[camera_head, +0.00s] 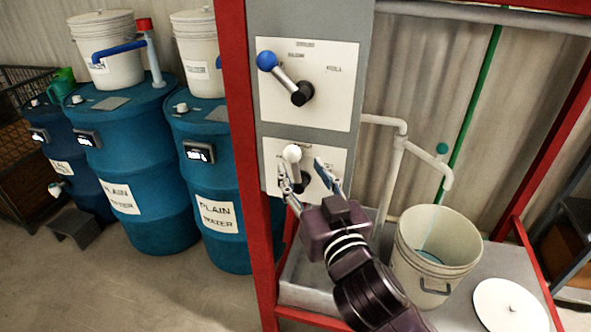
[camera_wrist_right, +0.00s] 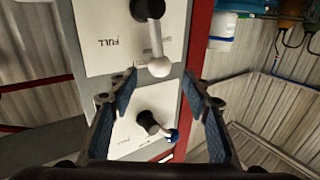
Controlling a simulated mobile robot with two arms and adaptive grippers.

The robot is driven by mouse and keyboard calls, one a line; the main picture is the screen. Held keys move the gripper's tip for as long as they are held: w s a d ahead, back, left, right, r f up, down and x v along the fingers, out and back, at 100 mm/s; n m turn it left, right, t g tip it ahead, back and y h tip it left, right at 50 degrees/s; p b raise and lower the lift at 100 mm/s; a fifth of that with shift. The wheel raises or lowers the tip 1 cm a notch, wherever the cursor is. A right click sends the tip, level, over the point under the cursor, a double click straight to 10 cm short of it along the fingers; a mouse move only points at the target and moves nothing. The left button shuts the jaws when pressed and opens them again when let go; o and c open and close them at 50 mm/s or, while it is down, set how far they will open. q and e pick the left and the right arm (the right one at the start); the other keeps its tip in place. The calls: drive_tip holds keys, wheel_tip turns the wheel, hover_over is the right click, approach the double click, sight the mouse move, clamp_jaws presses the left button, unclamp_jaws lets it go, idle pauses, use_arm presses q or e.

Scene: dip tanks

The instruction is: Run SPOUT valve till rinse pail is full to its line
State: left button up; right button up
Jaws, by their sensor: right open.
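The lower valve has a white-knobbed handle (camera_head: 292,154) pointing up from its black hub on a white plate. My right gripper (camera_head: 308,172) is open in front of it, its blue-padded fingers on either side of the handle and apart from it. In the right wrist view the white knob (camera_wrist_right: 159,67) shows just beyond the open fingers (camera_wrist_right: 160,85), and the plate reads FULL upside down. The rinse pail (camera_head: 437,232) stands below the pipe's spout (camera_head: 446,180). A thin pale streak and a teal curve show inside it; I cannot tell its level. My left gripper is out of view.
An upper valve with a blue-knobbed handle (camera_head: 267,61) sits above, its handle tilted up-left. A red post (camera_head: 240,130) stands left of the panel. Blue drums (camera_head: 138,170) stand further left. A round white lid (camera_head: 510,306) lies right of the pail.

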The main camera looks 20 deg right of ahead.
sight(295, 159)
drive_tip(key=w+p, duration=0.1)
drive_tip(key=w, duration=0.4)
clamp_jaws()
idle(0.3)
